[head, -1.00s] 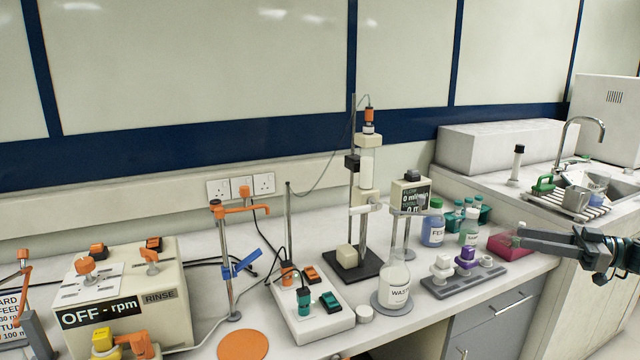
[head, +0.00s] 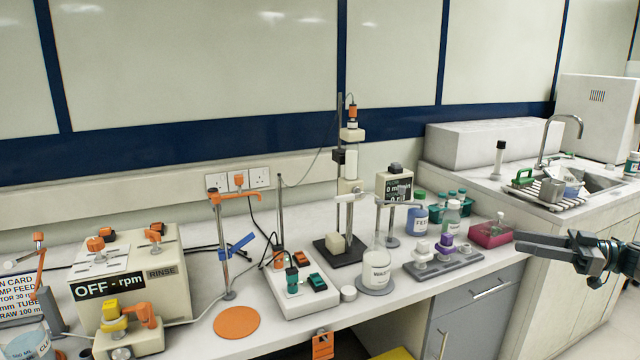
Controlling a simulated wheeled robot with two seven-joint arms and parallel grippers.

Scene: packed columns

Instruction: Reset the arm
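My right gripper (head: 541,246) comes in from the right edge in the head view. It is over the bench's right front edge, close to the pink tray box (head: 491,235) and to its right. Its dark fingers point left, and nothing shows between them. My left gripper is not in view.
A grey rack (head: 443,263) with stoppers, a waste flask (head: 377,268) and a column stand (head: 339,247) occupy the bench. A pump box (head: 125,283) stands left, near an orange disc (head: 236,322). A sink (head: 590,180) lies right.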

